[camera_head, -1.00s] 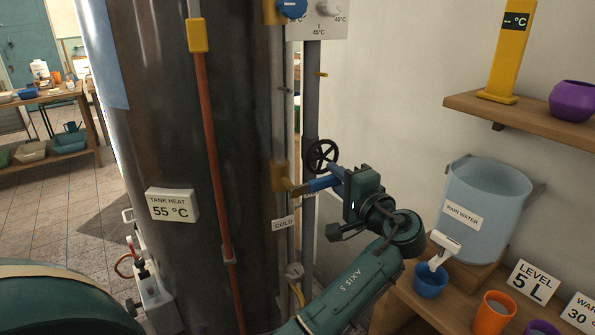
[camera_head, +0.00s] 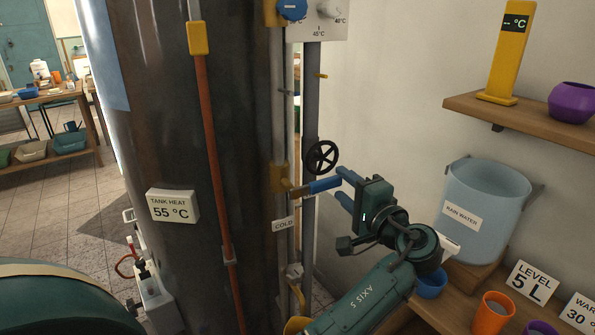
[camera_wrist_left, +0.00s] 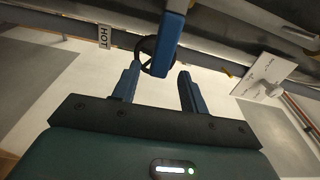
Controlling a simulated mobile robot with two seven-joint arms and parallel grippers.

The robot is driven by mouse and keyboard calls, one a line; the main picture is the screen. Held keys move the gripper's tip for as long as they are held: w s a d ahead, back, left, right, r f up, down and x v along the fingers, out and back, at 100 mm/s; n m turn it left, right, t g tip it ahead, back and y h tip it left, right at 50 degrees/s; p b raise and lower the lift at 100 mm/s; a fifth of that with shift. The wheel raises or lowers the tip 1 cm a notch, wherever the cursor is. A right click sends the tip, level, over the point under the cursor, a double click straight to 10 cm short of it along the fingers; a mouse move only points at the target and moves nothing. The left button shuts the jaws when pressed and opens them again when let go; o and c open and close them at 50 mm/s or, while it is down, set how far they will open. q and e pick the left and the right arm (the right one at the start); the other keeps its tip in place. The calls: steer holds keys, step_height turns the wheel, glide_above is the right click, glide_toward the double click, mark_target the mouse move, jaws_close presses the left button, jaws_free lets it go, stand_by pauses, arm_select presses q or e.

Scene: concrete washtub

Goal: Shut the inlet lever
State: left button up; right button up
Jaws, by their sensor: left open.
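The inlet lever (camera_head: 324,185) is a blue handle on a brass valve (camera_head: 281,178) on the pipe above the COLD tag (camera_head: 284,224). It sticks out roughly level to the right, tilted slightly up. My left gripper (camera_head: 341,183) is open and empty, with its blue fingers just off the lever's free end. In the left wrist view the lever (camera_wrist_left: 173,35) comes down from the top, its end in line with the gap between my open fingers (camera_wrist_left: 157,76). I cannot tell whether they touch. My right gripper is not in view.
A black handwheel (camera_head: 321,157) sits just above the lever. The dark tank (camera_head: 170,110) with a red pipe stands at left. At right, a rain-water bucket (camera_head: 487,205), cups such as the orange one (camera_head: 494,313) and signs stand on wooden shelves.

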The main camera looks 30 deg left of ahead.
arm_select(q)
steer(key=shift+v, duration=1.9)
